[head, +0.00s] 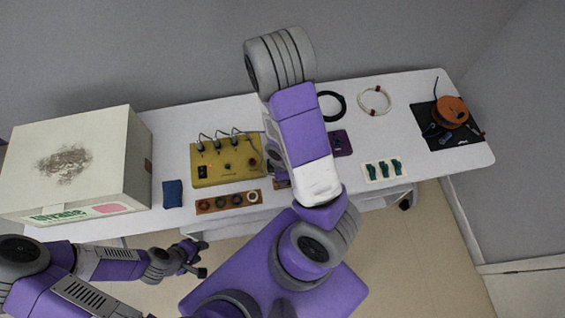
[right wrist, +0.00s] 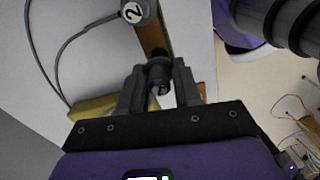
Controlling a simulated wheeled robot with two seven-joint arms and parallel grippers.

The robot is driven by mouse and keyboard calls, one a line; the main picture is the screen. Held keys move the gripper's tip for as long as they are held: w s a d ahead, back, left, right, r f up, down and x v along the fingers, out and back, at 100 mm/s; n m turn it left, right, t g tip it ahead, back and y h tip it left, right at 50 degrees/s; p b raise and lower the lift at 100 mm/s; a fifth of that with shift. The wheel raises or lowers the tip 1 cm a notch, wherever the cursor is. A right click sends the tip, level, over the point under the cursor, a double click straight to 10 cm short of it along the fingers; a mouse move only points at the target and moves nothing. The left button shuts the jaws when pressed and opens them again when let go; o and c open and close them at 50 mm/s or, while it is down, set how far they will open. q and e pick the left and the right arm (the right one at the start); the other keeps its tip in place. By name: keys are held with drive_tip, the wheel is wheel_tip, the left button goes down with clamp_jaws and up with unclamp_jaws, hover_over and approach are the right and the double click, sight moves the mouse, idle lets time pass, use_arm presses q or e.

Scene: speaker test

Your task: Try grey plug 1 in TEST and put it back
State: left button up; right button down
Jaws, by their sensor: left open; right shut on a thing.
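A yellow box (head: 240,177) with dark fittings and a small red light stands on the table in the head view. Several grey plugs (head: 217,144) with dark cables stand along its back edge. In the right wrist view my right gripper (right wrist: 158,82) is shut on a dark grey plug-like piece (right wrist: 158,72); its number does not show. A grey plug marked 2 (right wrist: 132,12) with its cable is beyond it. My right arm hides the right gripper and the box's right end in the head view. My left gripper (head: 190,260) is open and empty, in front of the table. No TEST label is readable.
A brown strip with several rings (head: 229,201) lies before the yellow box. A blue block (head: 173,193) and a large white box (head: 75,165) are left. Cable coils (head: 374,100), a card with green pieces (head: 383,170) and an orange spool (head: 450,112) on a black mat are right.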

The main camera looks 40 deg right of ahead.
drive_tip(key=shift+f+b, duration=0.8)
drive_tip(key=shift+f, duration=0.05)
drive_tip(key=c, duration=0.7)
unclamp_jaws()
drive_tip(key=shift+r+p, duration=3.5)
drive_tip(key=shift+r, duration=0.3)
